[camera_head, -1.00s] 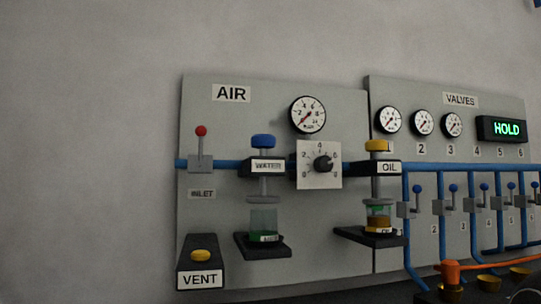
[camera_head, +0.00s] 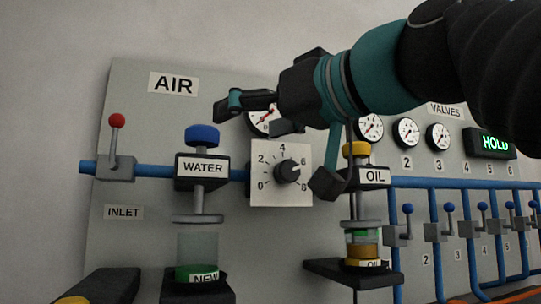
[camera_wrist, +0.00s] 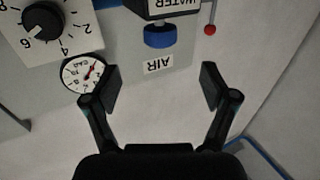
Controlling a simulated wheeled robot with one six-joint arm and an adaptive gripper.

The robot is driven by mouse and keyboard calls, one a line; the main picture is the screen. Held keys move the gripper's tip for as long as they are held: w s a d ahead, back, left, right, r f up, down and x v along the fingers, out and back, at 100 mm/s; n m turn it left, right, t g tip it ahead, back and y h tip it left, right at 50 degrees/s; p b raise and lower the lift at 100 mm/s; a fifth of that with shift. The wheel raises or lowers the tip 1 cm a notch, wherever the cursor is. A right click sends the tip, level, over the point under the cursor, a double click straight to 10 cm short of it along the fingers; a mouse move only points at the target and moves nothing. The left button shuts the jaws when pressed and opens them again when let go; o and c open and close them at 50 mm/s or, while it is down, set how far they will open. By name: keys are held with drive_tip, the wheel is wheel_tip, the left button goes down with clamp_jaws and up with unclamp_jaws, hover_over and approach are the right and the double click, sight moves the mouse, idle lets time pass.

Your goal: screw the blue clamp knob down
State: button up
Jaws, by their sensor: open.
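The blue clamp knob (camera_head: 202,135) tops the black WATER block (camera_head: 202,167) on the AIR panel. Its stem passes down to a grey pressing disc (camera_head: 198,220), just above a clear cup (camera_head: 197,248) with a green base marked NEW. The cup stands on a black shelf (camera_head: 197,291). My gripper (camera_head: 278,145) is open and empty, to the right of the blue knob, in front of the gauge and dial area. In the wrist view the picture is upside down; the blue knob (camera_wrist: 160,36) shows beyond my open fingers (camera_wrist: 162,87), not between them.
The dial plate (camera_head: 264,190), a gauge (camera_head: 264,122) and the OIL clamp's yellow knob (camera_head: 356,149) are close to my gripper. A red-tipped inlet lever (camera_head: 116,121) stands left of the blue knob. Free space lies in front of the upper left panel.

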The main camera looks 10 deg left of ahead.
sight(212, 136)
drive_tip(key=p+x, duration=0.2)
drive_tip(key=x, duration=1)
drive_tip(key=c, duration=1.2)
